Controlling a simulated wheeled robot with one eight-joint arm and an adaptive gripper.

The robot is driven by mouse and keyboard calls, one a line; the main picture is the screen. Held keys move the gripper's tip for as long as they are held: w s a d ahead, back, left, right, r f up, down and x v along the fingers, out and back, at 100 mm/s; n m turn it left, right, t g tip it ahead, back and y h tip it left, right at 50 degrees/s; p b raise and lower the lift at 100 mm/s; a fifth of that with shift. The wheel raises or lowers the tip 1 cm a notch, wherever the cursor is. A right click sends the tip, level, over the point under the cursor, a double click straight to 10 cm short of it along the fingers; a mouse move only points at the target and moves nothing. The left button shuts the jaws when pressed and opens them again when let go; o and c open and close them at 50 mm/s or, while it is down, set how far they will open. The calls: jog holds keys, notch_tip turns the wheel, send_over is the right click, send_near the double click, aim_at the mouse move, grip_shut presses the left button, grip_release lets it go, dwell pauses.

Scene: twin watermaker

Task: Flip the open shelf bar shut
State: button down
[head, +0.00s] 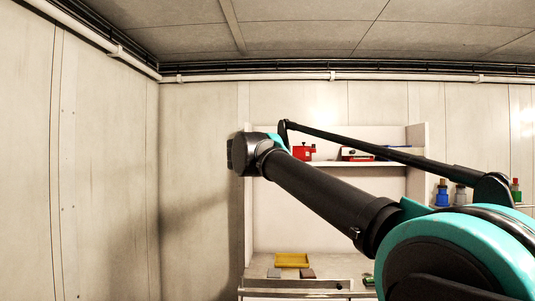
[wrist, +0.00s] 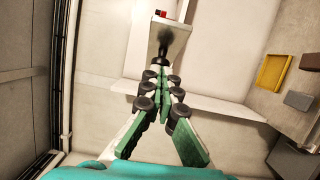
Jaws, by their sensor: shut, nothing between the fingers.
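The upper shelf (head: 345,163) of a pale cabinet shows behind my arm in the head view, with red items on it. I cannot make out for sure a flip bar on it. A pale metal rail (head: 290,284) runs along the front of the lower counter. In the wrist view my gripper (wrist: 160,66) has green fingers brought together, with nothing between them. A long pale board edge (wrist: 215,102) lies behind the fingers, and a pale panel (wrist: 150,42) stands beyond the tips. Whether the fingertips touch anything is unclear. In the head view the fingers are hidden.
A yellow tray (head: 291,260) and two small flat blocks lie on the counter (head: 256,264). Red items (head: 303,152) sit on the upper shelf. Several bottles (head: 442,194) stand on a ledge at right. A bare wall (head: 110,170) fills the left, with free room before it.

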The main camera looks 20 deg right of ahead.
jog(key=w+d+y, duration=0.1)
jog(key=w+d, duration=0.3)
jog(key=d, duration=0.6)
jog(key=w+d+n, duration=0.1)
jog(key=w+d, duration=0.4)
jog(key=d, duration=0.5)
jog(key=w+d+y, duration=0.1)
jog(key=w+d, duration=0.3)
jog(key=d, duration=0.5)
jog(key=w+d+n+t+y, duration=0.3)
jog(key=w+d+n+y, duration=0.2)
jog(key=w, duration=0.5)
jog(key=shift+w+d+y, duration=0.4)
jog(key=shift+d+y, duration=0.7)
jog(key=shift+s+a, duration=0.1)
